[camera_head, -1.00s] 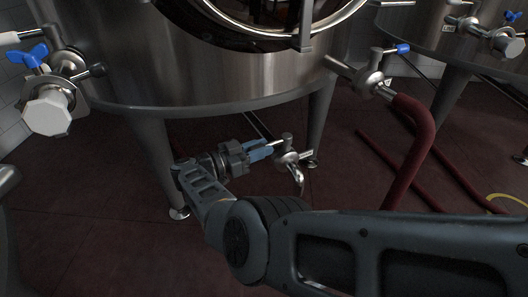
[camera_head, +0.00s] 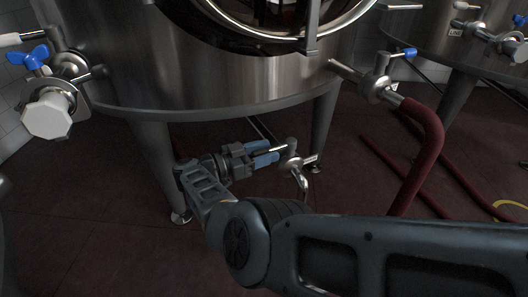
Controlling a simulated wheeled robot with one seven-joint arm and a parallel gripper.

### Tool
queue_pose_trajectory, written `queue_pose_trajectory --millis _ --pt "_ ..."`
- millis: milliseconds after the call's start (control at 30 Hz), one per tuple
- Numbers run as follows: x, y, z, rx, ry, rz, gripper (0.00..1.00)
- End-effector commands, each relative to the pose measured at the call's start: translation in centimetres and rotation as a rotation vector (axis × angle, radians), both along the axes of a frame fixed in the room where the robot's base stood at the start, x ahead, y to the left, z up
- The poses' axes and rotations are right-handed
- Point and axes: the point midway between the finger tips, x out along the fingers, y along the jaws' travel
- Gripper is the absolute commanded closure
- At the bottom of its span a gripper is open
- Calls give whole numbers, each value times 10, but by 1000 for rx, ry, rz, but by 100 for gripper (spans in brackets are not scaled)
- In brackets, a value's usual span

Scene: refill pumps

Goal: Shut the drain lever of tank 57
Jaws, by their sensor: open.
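The steel tank (camera_head: 215,85) stands on legs in front of me; no number is readable on it. Its low drain valve (camera_head: 294,164) is a steel fitting with a down-turned spout under the tank. A short bright lever (camera_head: 277,149) shows at the valve, partly hidden by the fingers. My gripper (camera_head: 270,154) is open, its blue fingertips pointing right at the lever, close to the valve body. The lever appears to lie between or just behind the fingers; I cannot tell whether they touch it.
A tank leg (camera_head: 325,125) stands just behind the valve, another leg (camera_head: 156,165) left of my gripper. A blue-handled valve (camera_head: 385,75) feeds a red hose (camera_head: 430,150) on the right. A capped valve (camera_head: 48,112) juts out at left. Dark red floor is open below.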

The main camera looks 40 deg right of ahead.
Motion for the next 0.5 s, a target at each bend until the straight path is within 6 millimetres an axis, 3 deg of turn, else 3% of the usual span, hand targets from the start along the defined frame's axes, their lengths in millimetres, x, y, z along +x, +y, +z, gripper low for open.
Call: queue_pose_trajectory --millis 267,500 --pt "2 10 -2 1 2 1 49" --pt "11 48 -4 1 1 3 49"
